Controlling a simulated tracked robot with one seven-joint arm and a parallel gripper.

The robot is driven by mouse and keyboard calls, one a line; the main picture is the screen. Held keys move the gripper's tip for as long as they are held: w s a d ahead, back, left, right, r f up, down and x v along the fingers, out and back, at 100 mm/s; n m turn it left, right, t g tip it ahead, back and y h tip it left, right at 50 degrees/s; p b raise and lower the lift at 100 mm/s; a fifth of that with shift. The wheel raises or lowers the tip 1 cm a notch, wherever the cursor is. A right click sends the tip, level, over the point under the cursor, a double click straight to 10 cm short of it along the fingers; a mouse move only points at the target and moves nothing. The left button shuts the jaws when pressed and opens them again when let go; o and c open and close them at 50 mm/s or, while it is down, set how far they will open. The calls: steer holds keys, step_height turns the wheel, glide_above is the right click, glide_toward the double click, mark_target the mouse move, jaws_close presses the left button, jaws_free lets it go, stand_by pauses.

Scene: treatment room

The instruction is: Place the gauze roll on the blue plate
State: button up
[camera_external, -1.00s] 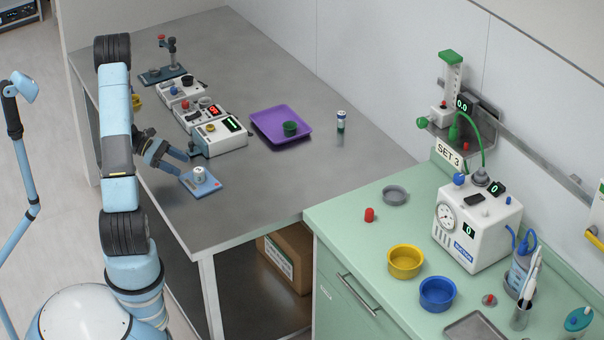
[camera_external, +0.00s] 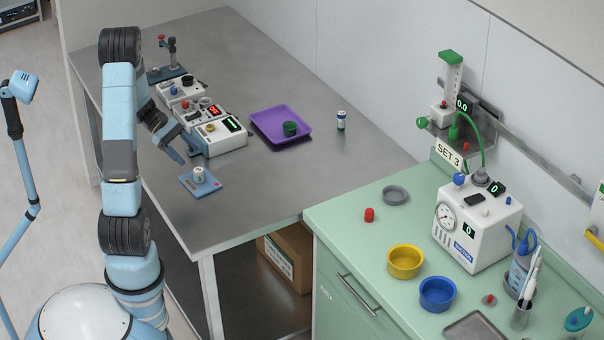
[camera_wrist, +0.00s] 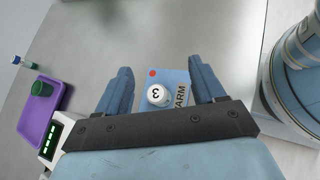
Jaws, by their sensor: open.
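In the wrist view the roll (camera_wrist: 158,95) shows between my fingers, on the blue plate (camera_wrist: 182,77) with a red dot and lettering. My gripper (camera_wrist: 160,68) is open, with a finger to either side of the roll in that view. In the external view my gripper (camera_external: 183,156) is just behind and above the plate, apart from the roll. My wrist hides part of the plate in the wrist view.
A purple tray (camera_external: 270,136) holding a green cup (camera_external: 290,128) lies beyond the white device with a green display (camera_external: 222,139). A small bottle (camera_external: 341,120) stands to the right. The table's front right is clear. A green counter (camera_external: 345,220) carries bowls and equipment.

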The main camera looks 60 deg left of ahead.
steer(key=d+r+m+g+y, duration=0.2)
steer(key=d+r+m, duration=0.4)
steer(key=d, duration=0.3)
steer(key=d+r+m+g+y, duration=0.3)
steer(key=d+r+m, duration=0.25)
steer(key=d, duration=0.35)
steer(key=s+d+r+m+t+y, duration=0.4)
steer(key=s+d+r+m, duration=0.4)
steer(key=d+r+m, duration=0.1)
steer(key=shift+s+d+r+m+t+y, duration=0.15)
steer(key=shift+d+m+t+y, duration=0.2)
steer(key=shift+d+m, duration=0.55)
steer(key=shift+d, duration=0.15)
